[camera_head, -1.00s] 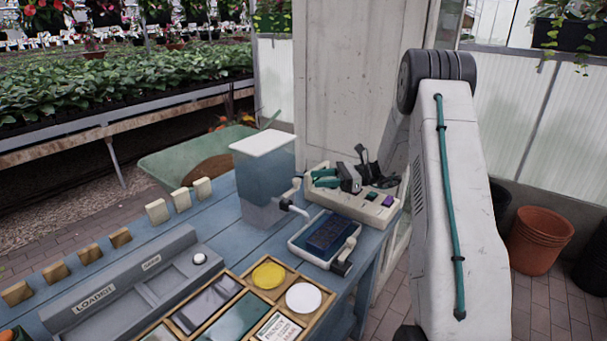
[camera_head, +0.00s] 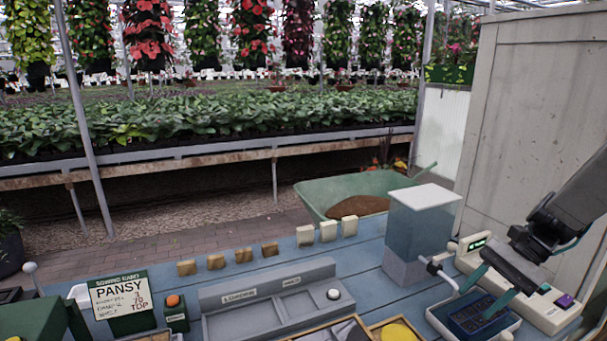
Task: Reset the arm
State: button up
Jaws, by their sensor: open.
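My gripper (camera_head: 475,304) is at the right, on the end of my dark arm. Its two teal fingers are open and point down toward a dark blue block or tray insert (camera_head: 478,316) in a shallow pale tray (camera_head: 440,321). I cannot tell whether the fingers touch it. Nothing shows held between them. My arm reaches in from the right edge and hides part of a cream control box (camera_head: 545,308).
A clear tank with a white lid (camera_head: 418,230) stands left of my gripper, with a tap over the tray. A grey loading tray (camera_head: 265,300), several small blocks (camera_head: 243,256) and a PANSY sign (camera_head: 122,302) occupy the blue table. A wheelbarrow (camera_head: 350,190) stands behind.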

jog(key=s+a+r+n+t+h, duration=0.1)
jog(key=s+a+r+n+h, duration=0.1)
jog(key=s, duration=0.4)
jog(key=s+a+r+n+t+h, duration=0.1)
jog(key=s+a+r+n+h, duration=0.2)
jog(key=s+r+n+h, duration=0.1)
jog(key=s+a+r+n+t+h, duration=0.2)
jog(key=s+r+n+h, duration=0.1)
jog(key=s, duration=0.6)
jog(key=shift+a+r+n, duration=0.35)
jog(key=shift+r+n, duration=0.2)
jog(key=shift+n, duration=0.35)
